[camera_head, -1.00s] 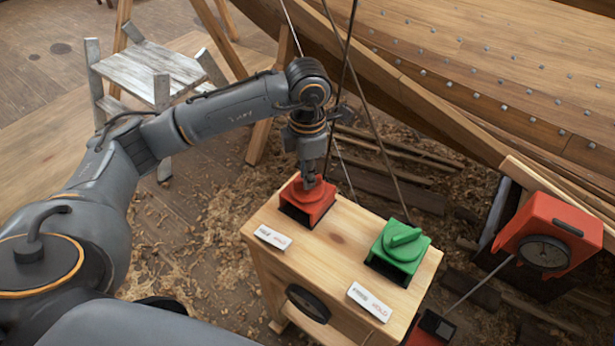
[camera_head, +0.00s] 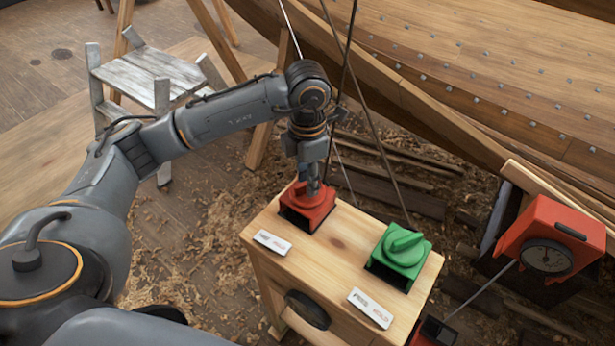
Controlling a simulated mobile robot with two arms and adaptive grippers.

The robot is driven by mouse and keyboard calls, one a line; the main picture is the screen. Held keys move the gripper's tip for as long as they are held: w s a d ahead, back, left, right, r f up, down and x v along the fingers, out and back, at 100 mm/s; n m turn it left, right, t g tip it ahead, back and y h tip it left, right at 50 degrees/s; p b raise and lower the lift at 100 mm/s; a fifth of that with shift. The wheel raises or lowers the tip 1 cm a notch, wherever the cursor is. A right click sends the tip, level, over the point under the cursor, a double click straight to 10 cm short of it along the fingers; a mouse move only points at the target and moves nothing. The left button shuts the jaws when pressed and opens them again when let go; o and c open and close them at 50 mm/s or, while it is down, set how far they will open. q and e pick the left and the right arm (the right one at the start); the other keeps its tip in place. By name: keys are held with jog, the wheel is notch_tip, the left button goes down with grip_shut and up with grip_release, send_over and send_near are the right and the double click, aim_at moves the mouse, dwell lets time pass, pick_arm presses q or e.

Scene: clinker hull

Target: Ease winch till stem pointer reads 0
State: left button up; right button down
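A red control box (camera_head: 308,208) and a green control box with a raised knob (camera_head: 401,247) stand on top of a wooden cabinet (camera_head: 345,240). My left gripper (camera_head: 312,190) points straight down at the top of the red box. Its fingertips are at the red box's knob, which they largely hide; I cannot tell whether they are closed on it. A red gauge housing with a round dial (camera_head: 546,257) is at the right beside the hull; its reading is too small to make out. My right gripper is not in view.
White labels lie in front of the red box (camera_head: 272,242) and the green box (camera_head: 370,308). Dark lines run down behind the cabinet. The planked hull (camera_head: 480,80) fills the upper right. A grey wooden stool (camera_head: 150,75) stands upper left; shavings cover the floor.

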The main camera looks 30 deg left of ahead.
pick_arm(q)
notch_tip(320, 180, up, 12)
dwell(0.7)
dwell(0.4)
